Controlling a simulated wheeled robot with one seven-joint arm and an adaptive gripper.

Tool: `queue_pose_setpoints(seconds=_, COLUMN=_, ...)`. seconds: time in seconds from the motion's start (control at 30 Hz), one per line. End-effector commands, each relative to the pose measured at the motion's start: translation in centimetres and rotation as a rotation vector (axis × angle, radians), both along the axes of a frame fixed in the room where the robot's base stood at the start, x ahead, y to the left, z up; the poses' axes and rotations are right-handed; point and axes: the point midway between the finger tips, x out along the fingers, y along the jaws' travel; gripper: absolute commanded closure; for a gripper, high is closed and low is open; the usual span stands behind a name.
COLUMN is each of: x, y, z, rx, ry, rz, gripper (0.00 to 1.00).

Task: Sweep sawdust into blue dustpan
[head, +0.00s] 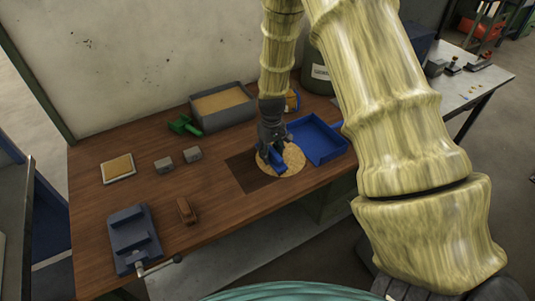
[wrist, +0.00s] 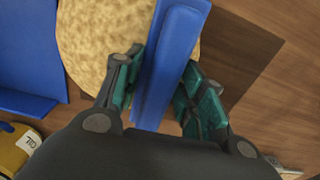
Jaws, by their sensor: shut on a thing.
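The sawdust is a round tan patch (head: 296,158) on the wooden bench, and it fills the upper left of the wrist view (wrist: 95,45). The blue dustpan (head: 322,141) lies just right of and behind the patch; part of it shows at the left edge of the wrist view (wrist: 28,60). My gripper (head: 270,152) points down over the left part of the sawdust. It is shut on a long blue tool (wrist: 172,60), whose lower end (head: 279,166) shows at the sawdust. No bristles are visible, and I cannot tell whether the tool touches the bench.
A dark rectangle (head: 244,174) lies left of the sawdust. Behind are a grey bin of tan material (head: 222,119) and a green object (head: 184,125). Two grey blocks (head: 164,165), a brown block (head: 186,210) and a vise (head: 133,238) stand left. A yellow-and-blue object (head: 292,100) stands behind the dustpan.

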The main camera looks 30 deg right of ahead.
Motion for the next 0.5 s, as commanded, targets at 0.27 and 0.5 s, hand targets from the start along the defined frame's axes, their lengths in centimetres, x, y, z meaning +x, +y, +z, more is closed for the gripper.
queue_pose_setpoints(seconds=0.27, x=0.0, y=-0.8, z=0.0, rx=0.001, ry=0.0, rz=-0.001, gripper=0.79)
queue_pose_setpoints(seconds=0.5, x=0.1, y=-1.7, z=0.0, rx=0.001, ry=0.0, rz=-0.002, gripper=0.79)
